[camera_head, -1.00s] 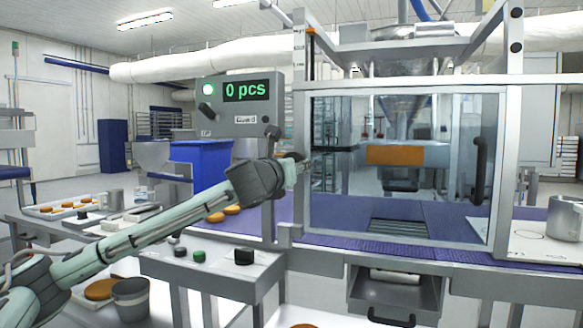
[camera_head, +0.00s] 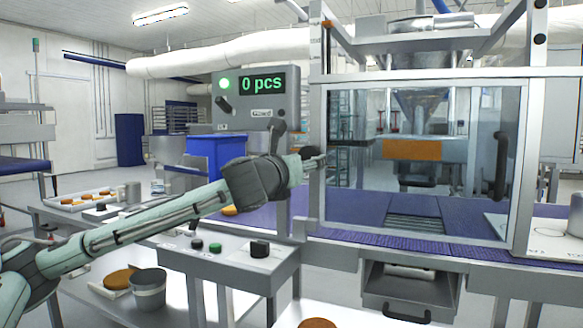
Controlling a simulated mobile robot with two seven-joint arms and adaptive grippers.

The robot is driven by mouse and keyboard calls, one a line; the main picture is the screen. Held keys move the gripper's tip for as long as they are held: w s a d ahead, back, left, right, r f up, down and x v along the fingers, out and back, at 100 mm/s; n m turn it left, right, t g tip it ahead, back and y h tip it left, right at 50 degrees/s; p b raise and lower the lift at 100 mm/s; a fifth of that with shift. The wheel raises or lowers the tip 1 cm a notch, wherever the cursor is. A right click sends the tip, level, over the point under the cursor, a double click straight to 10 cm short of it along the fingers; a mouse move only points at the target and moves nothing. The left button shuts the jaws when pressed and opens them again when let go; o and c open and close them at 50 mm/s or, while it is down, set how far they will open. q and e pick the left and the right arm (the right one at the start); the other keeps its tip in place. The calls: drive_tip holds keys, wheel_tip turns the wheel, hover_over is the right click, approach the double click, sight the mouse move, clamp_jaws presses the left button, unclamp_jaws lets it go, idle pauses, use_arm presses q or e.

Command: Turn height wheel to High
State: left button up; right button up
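The height wheel cannot be made out; the end of my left arm covers part of the left post of the clear-fronted machine (camera_head: 322,110). An orange marker (camera_head: 327,23) sits beside small scale marks at the top of that post. My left gripper (camera_head: 314,154) is at the post, about level with the lower half of the clear window. Its fingers are too small and dark to tell whether they are open or shut, or whether they touch anything. My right gripper is out of view.
A grey display box (camera_head: 252,97) reads "0 pcs" with a green light. A dark lever (camera_head: 274,136) stands close beside my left arm. Below are a button panel (camera_head: 218,262), a grey bucket (camera_head: 149,291) and an open drawer (camera_head: 408,285). A purple belt (camera_head: 350,235) runs through the machine.

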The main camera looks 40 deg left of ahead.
sight(310, 158)
use_arm(q)
drive_tip(key=v, duration=0.6)
idle(0.4)
drive_tip(key=x, duration=1.2)
drive_tip(key=n, duration=1.1)
drive_tip(key=n+h, duration=0.1)
drive_tip(key=n, duration=0.4)
drive_tip(key=shift+d+r+n+g, duration=0.1)
drive_tip(key=shift+r+n+g, duration=0.15)
drive_tip(key=shift+n+g, duration=0.05)
drive_tip(key=n, duration=0.6)
drive_tip(key=shift+r+h, duration=0.15)
drive_tip(key=shift+h, duration=0.15)
